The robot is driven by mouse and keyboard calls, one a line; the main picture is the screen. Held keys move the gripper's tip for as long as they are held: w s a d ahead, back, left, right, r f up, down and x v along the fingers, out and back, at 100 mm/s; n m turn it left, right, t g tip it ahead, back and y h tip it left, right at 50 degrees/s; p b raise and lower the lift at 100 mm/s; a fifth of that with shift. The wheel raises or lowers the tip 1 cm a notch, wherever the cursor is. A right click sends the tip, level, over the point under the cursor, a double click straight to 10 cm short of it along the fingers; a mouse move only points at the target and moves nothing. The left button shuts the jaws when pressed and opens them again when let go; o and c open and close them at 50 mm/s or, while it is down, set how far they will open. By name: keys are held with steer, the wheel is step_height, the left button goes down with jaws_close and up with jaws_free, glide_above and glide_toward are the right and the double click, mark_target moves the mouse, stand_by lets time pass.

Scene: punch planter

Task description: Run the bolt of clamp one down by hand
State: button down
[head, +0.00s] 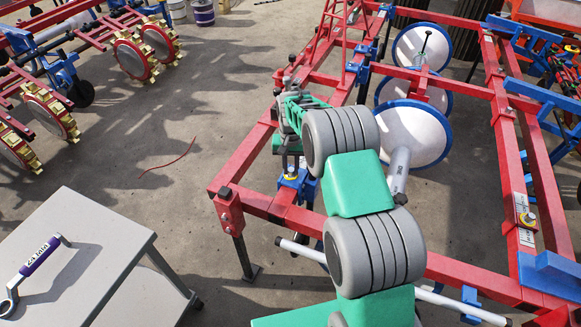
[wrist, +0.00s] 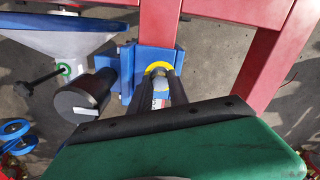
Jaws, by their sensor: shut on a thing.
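The blue clamp (head: 299,184) sits on the red frame beam, below my gripper (head: 290,160). In the wrist view the clamp (wrist: 127,72) shows with a yellow ring (wrist: 158,68) around its bolt (wrist: 160,86). My gripper (wrist: 159,88) points down at the clamp, with its two dark fingers on either side of the bolt, shut on it. The fingers and gripper body hide much of the bolt, so its height above the clamp cannot be told.
A dark cylinder (wrist: 82,98) is close left of the fingers. Red beams (head: 245,165) and white discs with blue rims (head: 415,135) surround the arm. A purple-handled wrench (head: 40,257) lies on the grey cart (head: 95,240).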

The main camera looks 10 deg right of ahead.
mark_target(290, 169)
steer(key=m, duration=0.5)
steer(key=shift+w+r+m, duration=0.2)
steer(key=shift+m, duration=0.1)
steer(key=m, duration=0.5)
steer(key=shift+a, duration=0.1)
stand_by(0.4)
steer(key=c, duration=1.6)
jaws_free()
steer(key=o, duration=0.4)
steer(key=shift+f, duration=0.1)
steer(key=shift+c, duration=0.2)
steer(key=shift+s, duration=0.1)
step_height(290, 169, up, 8)
steer(key=shift+f+p, duration=0.1)
steer(key=shift+p, duration=0.2)
